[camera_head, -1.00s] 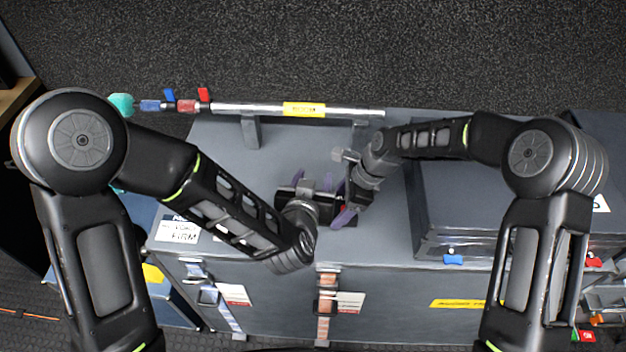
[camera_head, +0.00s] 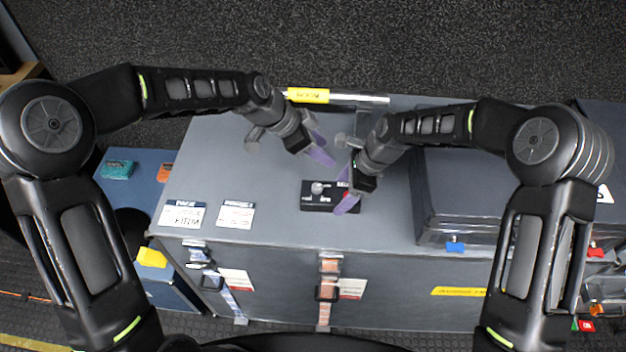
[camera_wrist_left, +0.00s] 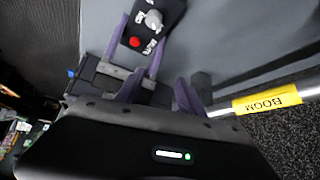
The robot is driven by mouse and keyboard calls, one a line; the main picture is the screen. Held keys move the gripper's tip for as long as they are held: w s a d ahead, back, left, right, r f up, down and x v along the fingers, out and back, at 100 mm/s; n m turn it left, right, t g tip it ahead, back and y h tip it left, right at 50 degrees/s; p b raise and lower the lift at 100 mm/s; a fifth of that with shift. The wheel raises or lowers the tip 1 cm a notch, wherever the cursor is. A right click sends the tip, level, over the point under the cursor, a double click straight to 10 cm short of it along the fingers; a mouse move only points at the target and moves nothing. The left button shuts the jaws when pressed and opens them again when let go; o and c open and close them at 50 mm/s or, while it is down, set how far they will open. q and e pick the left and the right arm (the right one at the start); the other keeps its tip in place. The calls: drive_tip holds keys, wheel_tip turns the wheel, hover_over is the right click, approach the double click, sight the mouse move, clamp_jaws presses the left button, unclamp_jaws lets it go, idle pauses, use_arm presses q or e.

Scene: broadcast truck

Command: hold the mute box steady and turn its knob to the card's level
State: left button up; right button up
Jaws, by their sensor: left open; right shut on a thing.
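The black mute box (camera_head: 328,203) with a pale knob (camera_head: 317,187) lies on the grey case top. The box (camera_wrist_left: 168,12), knob (camera_wrist_left: 154,19) and a red button (camera_wrist_left: 135,42) show in the left wrist view. My right gripper (camera_head: 348,189) is shut on the box's right end, purple fingers on either side. My left gripper (camera_head: 318,148) is open and empty, behind and above the box, apart from the knob. Two white cards, a left one (camera_head: 181,215) and a right one (camera_head: 236,214), lie left of the box; their small print is unclear.
A boom pole with a yellow BOOM label (camera_head: 308,95) runs along the case's back edge, partly behind my left arm. A dark closed case (camera_head: 460,200) stands right of the box. The grey case top (camera_head: 270,190) between cards and box is clear.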

sight(316, 186)
use_arm(q)
drive_tip(key=s+a+r+m+g+y, duration=0.2)
drive_tip(key=a+m+g, duration=0.1)
drive_tip(key=a+m, duration=0.2)
drive_tip(key=shift+s+a+r, duration=0.2)
drive_tip(key=shift+a+r, duration=0.05)
drive_tip(key=shift+a, duration=0.35)
drive_tip(key=shift+f, duration=0.1)
drive_tip(key=x, duration=1.1)
drive_tip(key=shift+s+d+f, duration=0.1)
drive_tip(key=shift+d+f, duration=0.15)
drive_tip(key=shift+f, duration=0.1)
drive_tip(key=shift+c, duration=0.3)
clamp_jaws()
